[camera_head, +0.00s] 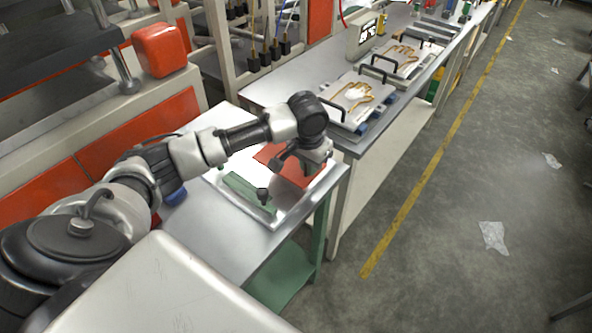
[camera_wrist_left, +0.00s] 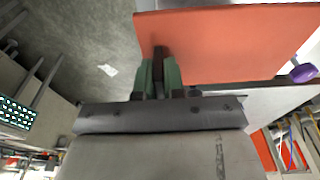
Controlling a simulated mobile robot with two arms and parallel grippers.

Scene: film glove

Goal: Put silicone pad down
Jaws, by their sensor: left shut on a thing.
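A flat orange-red silicone pad (camera_head: 303,172) shows over the right side of a shallow metal-rimmed tray (camera_head: 277,222). I cannot tell whether the pad touches the tray. A green strip (camera_head: 242,187) shows in the tray, left of the pad. My right gripper is in neither view.
The tray is on a metal table (camera_head: 222,240). A bench (camera_head: 300,70) behind carries plates with glove shapes (camera_head: 358,92) and black handles, plus a small display box (camera_head: 362,37). A red box (camera_head: 160,50) stands at upper left. Grey floor lies right.

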